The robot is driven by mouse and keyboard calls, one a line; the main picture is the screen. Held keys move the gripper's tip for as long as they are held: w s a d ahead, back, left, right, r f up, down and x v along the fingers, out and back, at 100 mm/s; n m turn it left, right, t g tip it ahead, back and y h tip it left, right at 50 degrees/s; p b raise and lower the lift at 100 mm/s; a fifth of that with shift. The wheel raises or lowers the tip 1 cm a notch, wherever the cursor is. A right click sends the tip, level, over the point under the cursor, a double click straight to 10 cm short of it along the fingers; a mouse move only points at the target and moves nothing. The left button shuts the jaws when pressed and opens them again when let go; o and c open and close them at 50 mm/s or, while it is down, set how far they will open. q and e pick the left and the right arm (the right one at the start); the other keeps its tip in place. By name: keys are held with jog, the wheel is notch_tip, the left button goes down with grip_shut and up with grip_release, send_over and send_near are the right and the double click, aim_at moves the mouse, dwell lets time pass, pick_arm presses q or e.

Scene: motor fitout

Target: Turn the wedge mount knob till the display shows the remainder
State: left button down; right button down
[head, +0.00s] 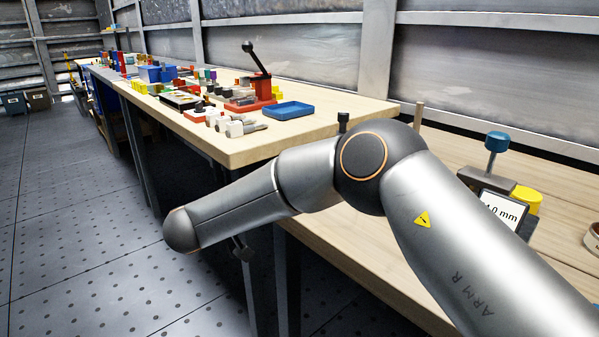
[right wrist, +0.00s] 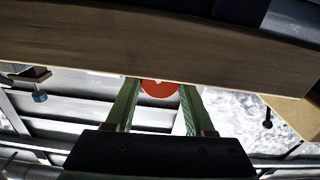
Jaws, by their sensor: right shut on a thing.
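In the right wrist view my right gripper (right wrist: 158,92) is shut on a round orange-red knob (right wrist: 159,88), with one green finger on each side. A wooden edge runs close across that view, just beyond the fingertips. In the head view my right arm hides the gripper and the orange-red knob. The display (head: 503,208) stands on the right workbench and reads ".0 mm"; its first digit is partly cut off by my arm. A blue knob (head: 497,141) on a post stands by the display; a blue knob also shows in the right wrist view (right wrist: 40,97). My left gripper is out of view.
A black knob (head: 343,118) rises behind my arm. The farther bench (head: 240,150) holds a blue tray (head: 288,110), a red lever press (head: 262,85) and several small parts. The floor at left is clear.

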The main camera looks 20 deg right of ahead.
jog(key=shift+r+m+p, duration=0.1)
jog(key=shift+m+p, duration=0.35)
jog(key=shift+m, duration=0.25)
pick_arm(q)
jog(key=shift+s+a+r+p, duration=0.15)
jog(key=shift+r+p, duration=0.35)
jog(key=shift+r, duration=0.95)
pick_arm(e)
jog(key=shift+s+m, duration=0.1)
jog(key=shift+m, duration=1.1)
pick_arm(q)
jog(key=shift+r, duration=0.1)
pick_arm(e)
jog(key=shift+c, duration=1.3)
grip_release()
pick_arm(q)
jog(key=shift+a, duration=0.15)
pick_arm(e)
jog(key=shift+a, duration=0.1)
